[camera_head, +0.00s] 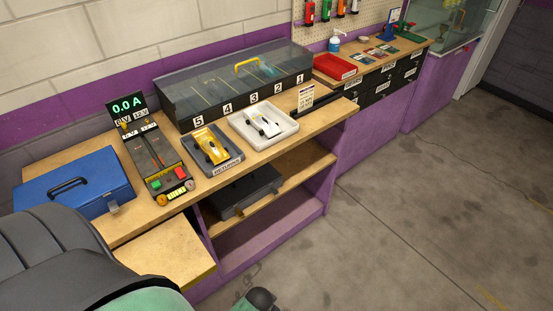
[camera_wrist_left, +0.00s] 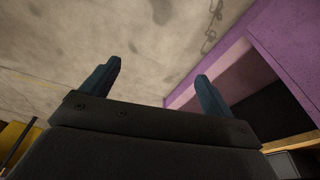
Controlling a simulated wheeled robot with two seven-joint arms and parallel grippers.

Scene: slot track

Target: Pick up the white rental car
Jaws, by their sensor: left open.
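The white rental car (camera_head: 264,121) sits in a pale grey tray (camera_head: 287,134) on the wooden bench top, in front of the long clear-lidded case. A yellow car (camera_head: 210,146) sits in a dark grey labelled tray (camera_head: 223,166) to its left. My left gripper (camera_wrist_left: 158,72) is open and empty in the left wrist view, over the concrete floor and beside the purple bench. The white car does not show in that view. I cannot make out the left gripper's jaws in the head view. My right gripper is not in view.
A meter box (camera_head: 160,165) and a blue case (camera_head: 72,181) stand left of the trays. The numbered case (camera_head: 233,83) closes off the back. A small sign (camera_head: 306,97) stands right of the white car. A black case (camera_head: 244,190) lies on the shelf below. Floor at right is clear.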

